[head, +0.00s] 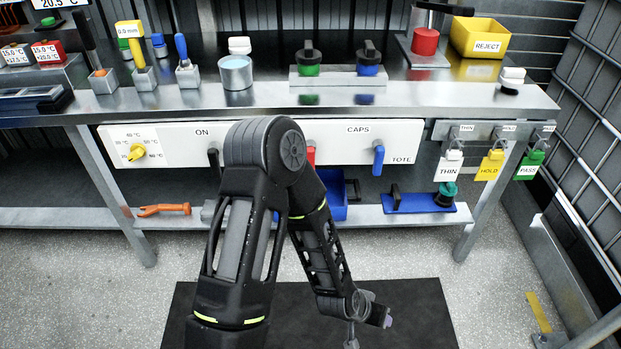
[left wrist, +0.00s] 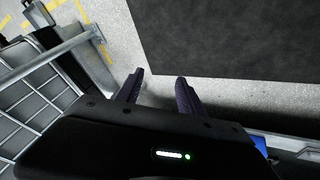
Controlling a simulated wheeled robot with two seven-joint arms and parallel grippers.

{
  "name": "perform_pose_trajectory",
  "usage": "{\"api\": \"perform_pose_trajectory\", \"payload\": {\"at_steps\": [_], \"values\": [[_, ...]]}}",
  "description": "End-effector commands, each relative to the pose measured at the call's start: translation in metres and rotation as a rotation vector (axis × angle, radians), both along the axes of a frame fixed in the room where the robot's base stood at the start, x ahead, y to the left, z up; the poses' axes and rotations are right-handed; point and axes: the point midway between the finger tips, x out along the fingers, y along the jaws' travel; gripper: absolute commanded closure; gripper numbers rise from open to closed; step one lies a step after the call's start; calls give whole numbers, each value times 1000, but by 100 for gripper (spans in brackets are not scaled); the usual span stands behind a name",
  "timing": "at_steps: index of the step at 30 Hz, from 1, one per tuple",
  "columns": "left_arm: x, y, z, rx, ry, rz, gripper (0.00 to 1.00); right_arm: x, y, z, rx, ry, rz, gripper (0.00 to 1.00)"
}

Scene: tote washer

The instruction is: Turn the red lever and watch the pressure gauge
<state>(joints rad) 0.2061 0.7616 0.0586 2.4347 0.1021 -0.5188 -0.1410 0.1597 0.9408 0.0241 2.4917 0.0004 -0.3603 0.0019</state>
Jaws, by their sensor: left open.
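The red lever (head: 311,155) is on the white front panel (head: 340,130) under the bench. My left arm's raised elbow hides most of it in the head view. My left gripper (head: 378,315) hangs low in front of the bench, over the dark mat, well below the lever and apart from it. In the left wrist view its two purple fingers (left wrist: 160,82) are spread with nothing between them, against floor and mat. I cannot make out a pressure gauge in either view; my arm covers part of the panel. My right gripper does not show.
A blue lever (head: 378,158) and a yellow knob (head: 136,152) are on the panel. A blue bin (head: 333,212) and an orange wrench (head: 164,209) sit on the lower shelf. Tagged padlocks (head: 491,160) hang at right beside a wire cage (head: 590,150). The dark mat (head: 420,300) is clear.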

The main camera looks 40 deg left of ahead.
Motion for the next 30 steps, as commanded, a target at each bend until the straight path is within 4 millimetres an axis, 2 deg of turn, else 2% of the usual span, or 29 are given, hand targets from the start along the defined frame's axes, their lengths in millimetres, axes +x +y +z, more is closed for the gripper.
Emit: {"api": "perform_pose_trajectory", "payload": {"at_steps": [1, 4, 6, 9, 10, 12, 15, 18, 23, 30], "values": [[36, 23, -22, 38, -101, 44, 55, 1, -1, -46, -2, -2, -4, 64], [99, 74, -13, 138, -302, 137, 55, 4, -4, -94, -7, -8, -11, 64], [135, 116, 3, 222, -441, 209, 55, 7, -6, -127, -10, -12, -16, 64], [168, 177, 35, 354, -622, 319, 55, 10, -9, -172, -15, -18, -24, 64], [174, 194, 47, 394, -669, 351, 55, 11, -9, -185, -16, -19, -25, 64], [181, 231, 73, 483, -765, 425, 55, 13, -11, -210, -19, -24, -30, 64], [178, 272, 107, 590, -868, 517, 55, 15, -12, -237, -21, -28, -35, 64], [171, 297, 133, 665, -930, 582, 55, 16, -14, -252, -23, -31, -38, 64], [163, 313, 155, 717, -968, 627, 55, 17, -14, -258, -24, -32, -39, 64], [163, 314, 158, 720, -968, 628, 55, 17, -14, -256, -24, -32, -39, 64]]}}
